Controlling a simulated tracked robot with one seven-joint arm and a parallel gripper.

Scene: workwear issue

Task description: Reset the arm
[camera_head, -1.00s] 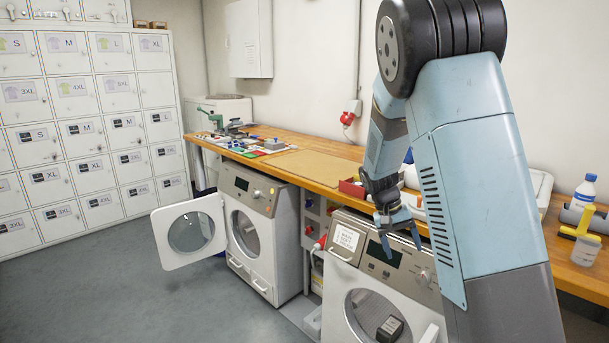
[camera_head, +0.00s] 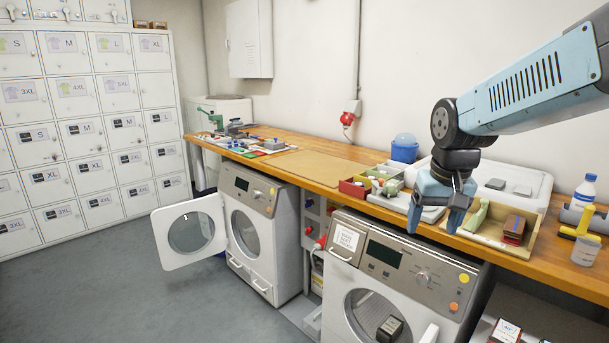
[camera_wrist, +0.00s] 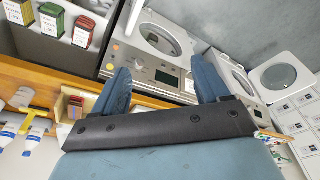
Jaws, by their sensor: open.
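My gripper (camera_head: 438,214) hangs from the arm, which comes in from the upper right, in front of the wooden counter's (camera_head: 330,178) right half. The fingers point down near a wooden tray (camera_head: 478,240) and the right washing machine (camera_head: 415,262). In the wrist view my gripper (camera_wrist: 165,85) shows two blue fingers spread wide, with nothing between them but the washing machine front (camera_wrist: 150,68) beyond. It is open and empty. From the head view I cannot tell whether the fingertips touch anything.
The left machine's door (camera_head: 190,231) stands open over the floor. Lockers (camera_head: 90,130) line the left wall. The floor (camera_head: 110,300) is clear.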

